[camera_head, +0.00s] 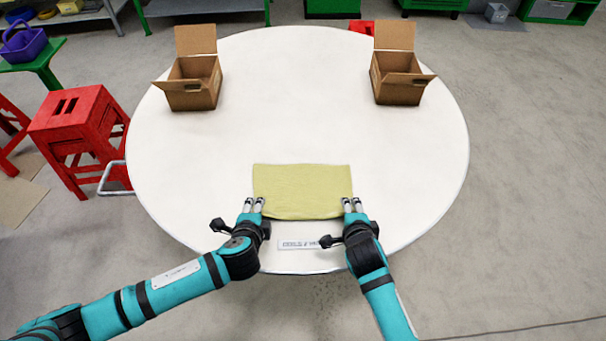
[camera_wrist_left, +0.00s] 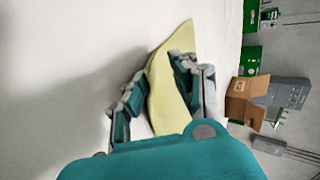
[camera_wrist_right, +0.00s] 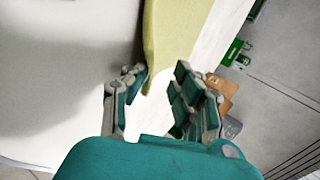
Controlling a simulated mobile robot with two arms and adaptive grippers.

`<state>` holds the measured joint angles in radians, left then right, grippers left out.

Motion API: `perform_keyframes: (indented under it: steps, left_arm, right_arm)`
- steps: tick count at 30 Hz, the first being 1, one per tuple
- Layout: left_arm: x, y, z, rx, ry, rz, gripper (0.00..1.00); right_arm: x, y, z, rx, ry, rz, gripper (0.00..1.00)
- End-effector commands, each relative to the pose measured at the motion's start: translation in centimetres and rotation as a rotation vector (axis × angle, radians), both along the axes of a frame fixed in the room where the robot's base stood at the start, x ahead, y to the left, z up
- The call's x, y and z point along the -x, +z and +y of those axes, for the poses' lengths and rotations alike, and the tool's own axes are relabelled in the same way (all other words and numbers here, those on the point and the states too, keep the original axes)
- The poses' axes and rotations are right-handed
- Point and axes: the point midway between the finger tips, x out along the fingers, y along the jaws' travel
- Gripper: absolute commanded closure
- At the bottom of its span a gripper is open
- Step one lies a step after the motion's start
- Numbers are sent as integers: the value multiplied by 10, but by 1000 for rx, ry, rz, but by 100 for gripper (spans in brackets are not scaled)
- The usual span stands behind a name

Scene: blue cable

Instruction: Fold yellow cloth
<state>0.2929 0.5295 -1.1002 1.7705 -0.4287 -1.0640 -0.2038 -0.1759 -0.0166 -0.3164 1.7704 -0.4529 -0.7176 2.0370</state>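The yellow cloth (camera_head: 302,190) lies on the round white table (camera_head: 300,110) near its front edge, as a wide rectangle with a slightly bowed near edge. My left gripper (camera_head: 253,203) is at the cloth's near left corner. In the left wrist view its fingers stand apart with the cloth (camera_wrist_left: 168,95) between them. My right gripper (camera_head: 352,203) is at the near right corner. In the right wrist view its fingers are also apart, and the cloth's corner (camera_wrist_right: 165,45) reaches between the tips. I cannot tell whether any finger presses on the cloth.
An open cardboard box (camera_head: 192,92) stands at the back left of the table and another (camera_head: 400,88) at the back right. A flat printed label (camera_head: 298,244) lies between my arms. A red stool (camera_head: 80,125) stands left of the table. The table's middle is clear.

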Motion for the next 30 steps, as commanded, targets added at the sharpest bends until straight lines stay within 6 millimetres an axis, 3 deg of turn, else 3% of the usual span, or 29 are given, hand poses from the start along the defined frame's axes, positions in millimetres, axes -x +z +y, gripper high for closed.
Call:
perform_keyframes:
  steps: [3,11,30]
  left_arm:
    - [0,0,0,0,0,0,58]
    - [2,5,0,1,0,0,58]
    - [56,84,0,1,0,1,58]
  right_arm:
    - [0,0,0,0,0,0,58]
    - [2,5,0,-2,-1,-1,58]
    - [56,84,0,-2,-2,1,58]
